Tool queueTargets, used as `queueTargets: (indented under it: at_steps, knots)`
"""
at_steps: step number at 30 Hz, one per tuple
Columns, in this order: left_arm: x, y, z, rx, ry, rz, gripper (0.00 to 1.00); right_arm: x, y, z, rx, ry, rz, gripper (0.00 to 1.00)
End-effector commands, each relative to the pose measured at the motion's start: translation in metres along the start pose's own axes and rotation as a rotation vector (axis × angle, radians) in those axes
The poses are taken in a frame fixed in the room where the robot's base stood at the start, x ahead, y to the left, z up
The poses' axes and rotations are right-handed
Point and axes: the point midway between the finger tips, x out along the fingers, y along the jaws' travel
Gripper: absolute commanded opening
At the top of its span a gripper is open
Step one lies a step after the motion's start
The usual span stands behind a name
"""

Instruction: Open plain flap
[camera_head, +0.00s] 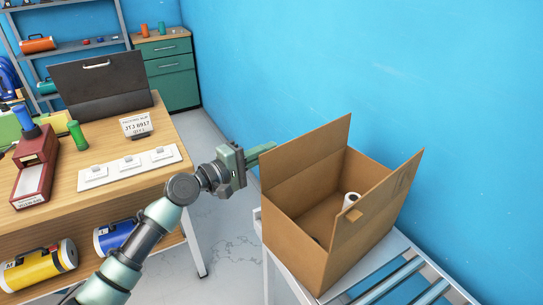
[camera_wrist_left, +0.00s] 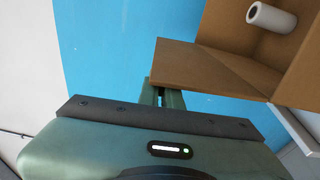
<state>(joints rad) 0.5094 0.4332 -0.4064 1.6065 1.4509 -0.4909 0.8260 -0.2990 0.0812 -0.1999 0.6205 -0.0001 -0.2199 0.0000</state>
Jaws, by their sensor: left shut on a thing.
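An open brown cardboard box (camera_head: 290,225) stands on a metal roller stand. Its plain flap (camera_head: 315,148) is raised on the left side and also shows in the left wrist view (camera_wrist_left: 205,68). A second flap (camera_head: 385,195), with a dark print and a small tan patch, stands raised on the right. My left gripper (camera_head: 267,148) reaches the plain flap's outer left end; in the left wrist view its narrow fingers (camera_wrist_left: 162,96) meet the flap's edge and are shut on it. The exact contact is partly hidden. My right gripper is not in view.
A white roll (camera_head: 351,200) is inside the box. The roller stand (camera_head: 375,270) extends to the lower right. A wooden workbench (camera_head: 110,160) with several items is at left, with a floor gap between. A blue wall (camera_head: 370,70) rises behind the box.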

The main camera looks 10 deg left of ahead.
Motion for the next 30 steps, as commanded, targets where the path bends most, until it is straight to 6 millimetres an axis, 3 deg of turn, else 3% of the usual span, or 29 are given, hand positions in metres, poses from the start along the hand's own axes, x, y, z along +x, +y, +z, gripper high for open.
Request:
queueTargets:
  at_steps: [23, 26, 30]
  knots:
    - [0.0, -0.0022, -0.0112, -0.105, 0.001, 0.001, 0.0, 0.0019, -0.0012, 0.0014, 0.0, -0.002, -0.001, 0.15]
    - [0.0, -0.0023, -0.0111, -0.105, 0.001, 0.001, 0.27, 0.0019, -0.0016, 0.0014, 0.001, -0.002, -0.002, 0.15]
    - [0.0, -0.0024, -0.0109, -0.105, 0.001, 0.001, 0.27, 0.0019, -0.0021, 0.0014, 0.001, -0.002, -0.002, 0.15]
